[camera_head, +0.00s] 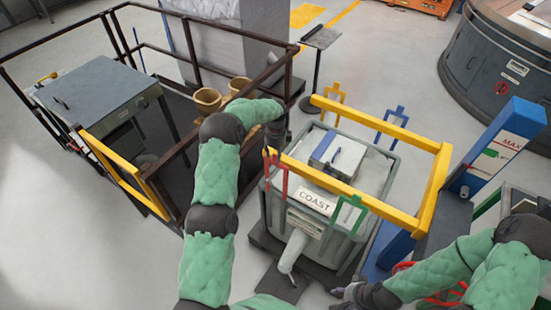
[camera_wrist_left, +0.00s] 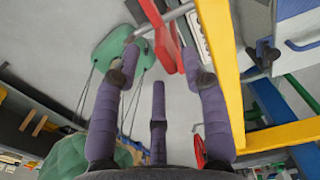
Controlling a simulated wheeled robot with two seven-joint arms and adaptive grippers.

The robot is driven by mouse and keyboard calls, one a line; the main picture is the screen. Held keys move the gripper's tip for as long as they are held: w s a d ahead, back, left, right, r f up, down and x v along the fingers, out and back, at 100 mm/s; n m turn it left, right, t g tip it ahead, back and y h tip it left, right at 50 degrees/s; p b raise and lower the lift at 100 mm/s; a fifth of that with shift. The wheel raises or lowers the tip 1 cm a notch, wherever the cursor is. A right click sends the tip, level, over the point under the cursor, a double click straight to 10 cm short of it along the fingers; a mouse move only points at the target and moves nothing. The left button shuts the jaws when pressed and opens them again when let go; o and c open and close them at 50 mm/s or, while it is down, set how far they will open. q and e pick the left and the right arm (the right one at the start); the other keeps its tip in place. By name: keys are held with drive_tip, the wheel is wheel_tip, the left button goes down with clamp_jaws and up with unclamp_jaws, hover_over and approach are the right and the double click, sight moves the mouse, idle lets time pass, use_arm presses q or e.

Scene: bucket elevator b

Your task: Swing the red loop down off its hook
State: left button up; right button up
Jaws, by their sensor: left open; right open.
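The red loop (camera_head: 277,176) hangs at the left end of the yellow frame (camera_head: 350,195), by the near left corner of the grey bucket (camera_head: 311,218). My left gripper (camera_head: 272,143) is at the top of the red loop, pointing down. In the left wrist view my left gripper (camera_wrist_left: 165,73) is open, with the red loop (camera_wrist_left: 165,45) showing between and just beyond its fingertips. I cannot tell whether they touch. The hook itself is not clearly visible. My right gripper (camera_head: 345,293) is low at the bottom, in front of the bucket, apart from the loop.
A green loop (camera_head: 350,214), a blue loop (camera_head: 392,119) and a yellow loop (camera_head: 333,92) stand along the frame. A box (camera_head: 338,153) lies on the bucket's top. Dark railings (camera_head: 290,75) stand close left of my left gripper. A blue post (camera_head: 508,140) stands right.

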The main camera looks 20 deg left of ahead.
sight(276, 155)
use_arm(q)
drive_tip(key=f, duration=0.3)
drive_tip(key=shift+w, duration=0.3)
drive_tip(key=shift+s+f+p, duration=0.2)
drive_tip(key=shift+f+p, duration=0.1)
drive_tip(key=shift+f, duration=0.4)
drive_tip(key=shift+w+f, duration=0.1)
clamp_jaws()
